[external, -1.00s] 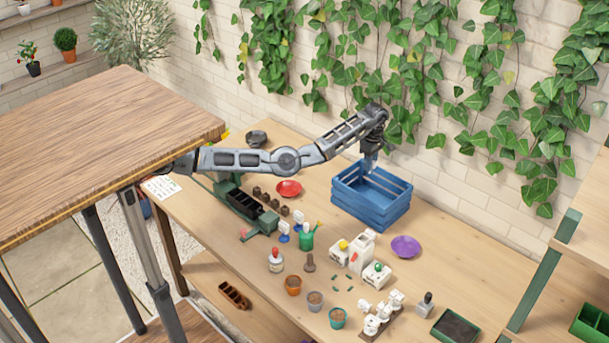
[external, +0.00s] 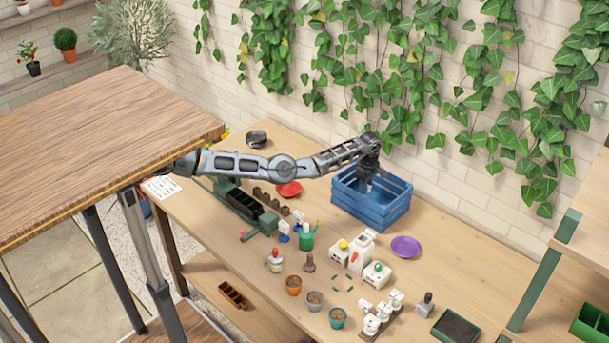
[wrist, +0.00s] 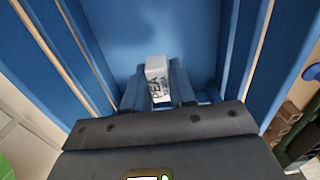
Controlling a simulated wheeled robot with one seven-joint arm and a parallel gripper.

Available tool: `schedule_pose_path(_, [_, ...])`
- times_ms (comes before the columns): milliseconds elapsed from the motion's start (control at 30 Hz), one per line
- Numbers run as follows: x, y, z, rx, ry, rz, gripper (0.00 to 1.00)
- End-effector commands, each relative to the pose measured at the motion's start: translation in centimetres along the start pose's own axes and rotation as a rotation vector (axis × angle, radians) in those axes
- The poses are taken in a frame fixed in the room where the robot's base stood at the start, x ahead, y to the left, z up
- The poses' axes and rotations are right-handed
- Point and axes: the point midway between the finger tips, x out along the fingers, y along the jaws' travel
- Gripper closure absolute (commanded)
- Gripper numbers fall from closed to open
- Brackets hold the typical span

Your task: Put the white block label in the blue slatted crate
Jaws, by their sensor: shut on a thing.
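The white block label (wrist: 157,80), with dark lettering that looks like "PEA", is held between the fingers of my gripper (wrist: 157,92) in the wrist view. My gripper (external: 364,187) points down into the blue slatted crate (external: 370,213) in the external view. The crate's blue walls and slats (wrist: 80,55) surround the label in the wrist view, with its blue floor below. The label is not clearly visible in the external view. I cannot tell whether it touches the crate floor.
A purple saucer (external: 406,247) lies right of the crate, and a red saucer (external: 289,189) lies left of it. White boxes (external: 361,250) stand in front. The ivy-covered wall is close behind the crate.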

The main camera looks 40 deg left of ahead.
Motion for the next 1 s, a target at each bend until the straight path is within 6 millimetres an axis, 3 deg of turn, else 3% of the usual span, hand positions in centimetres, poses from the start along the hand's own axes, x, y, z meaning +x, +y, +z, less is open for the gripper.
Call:
schedule_pose_path(200, [2.9,-0.1,0.0,0.001,0.001,-0.003,1.00])
schedule_pose_path(600, [3.5,0.0,0.0,0.001,0.001,-0.001,1.00])
schedule_pose_path(633, [3.3,0.0,0.0,0.000,0.001,-0.001,0.72])
schedule_pose_path(867, [3.3,0.0,0.0,0.000,0.001,-0.001,0.50])
schedule_pose_path(1000, [3.3,0.0,0.0,0.000,0.000,-0.001,0.50])
